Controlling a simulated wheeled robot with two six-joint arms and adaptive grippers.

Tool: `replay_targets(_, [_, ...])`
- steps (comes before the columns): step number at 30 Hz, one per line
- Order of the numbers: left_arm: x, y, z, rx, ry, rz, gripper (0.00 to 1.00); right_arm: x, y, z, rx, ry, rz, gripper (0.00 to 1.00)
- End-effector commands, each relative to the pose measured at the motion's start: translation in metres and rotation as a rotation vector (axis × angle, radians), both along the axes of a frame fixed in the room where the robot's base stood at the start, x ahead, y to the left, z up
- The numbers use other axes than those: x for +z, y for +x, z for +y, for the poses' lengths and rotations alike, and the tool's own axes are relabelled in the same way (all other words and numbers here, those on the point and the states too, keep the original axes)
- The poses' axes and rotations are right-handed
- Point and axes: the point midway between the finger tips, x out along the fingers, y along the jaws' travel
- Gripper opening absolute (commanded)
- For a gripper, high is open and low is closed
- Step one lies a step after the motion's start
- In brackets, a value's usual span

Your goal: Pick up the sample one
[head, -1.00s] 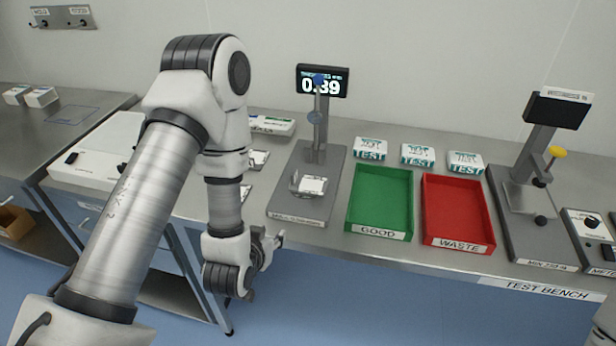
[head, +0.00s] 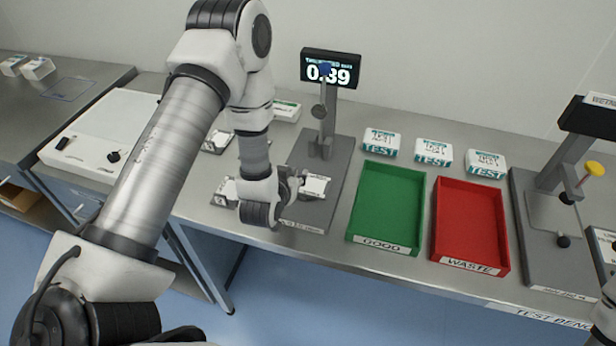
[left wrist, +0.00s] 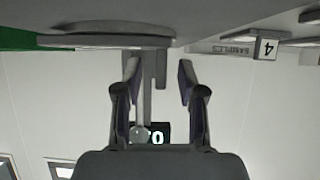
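Other samples lie left of the gauge, one at the back (head: 217,141) and one in front (head: 226,190), partly hidden by my left arm. No number that marks sample one is readable. My left gripper (head: 290,186) is low over the left side of the gauge base, beside the white sample. In the left wrist view its two fingers (left wrist: 157,85) are apart with nothing held between them. My right gripper is out of view.
A green GOOD tray (head: 361,236) and a red WASTE tray (head: 470,262) stand right of the gauge. White TEST boxes (head: 433,153) stand behind them. A second gauge (head: 545,235) stands at right. A card marked 4 (left wrist: 266,48) shows in the left wrist view.

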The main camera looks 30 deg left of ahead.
Motion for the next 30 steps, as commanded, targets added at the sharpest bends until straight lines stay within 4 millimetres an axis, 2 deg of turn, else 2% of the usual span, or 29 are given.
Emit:
replay_targets(3, [-0.005,0.008,0.002,0.0,0.0,0.001,0.4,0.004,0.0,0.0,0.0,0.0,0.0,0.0])
replay_targets(8, [-0.006,0.008,0.002,0.0,0.0,0.001,0.4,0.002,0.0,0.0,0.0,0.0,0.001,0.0])
replay_targets(11, [-0.006,0.008,0.002,0.0,0.0,0.001,0.08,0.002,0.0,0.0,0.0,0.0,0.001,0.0])
replay_targets(12, [-0.006,0.008,0.002,0.0,0.0,0.001,0.0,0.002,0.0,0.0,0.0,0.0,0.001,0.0])
replay_targets(24, [-0.006,0.008,0.002,0.0,0.0,0.003,0.0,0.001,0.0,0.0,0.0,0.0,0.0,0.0])
replay_targets(30, [0.005,0.008,0.002,0.0,0.0,-0.001,0.0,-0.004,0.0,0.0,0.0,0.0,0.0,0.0])
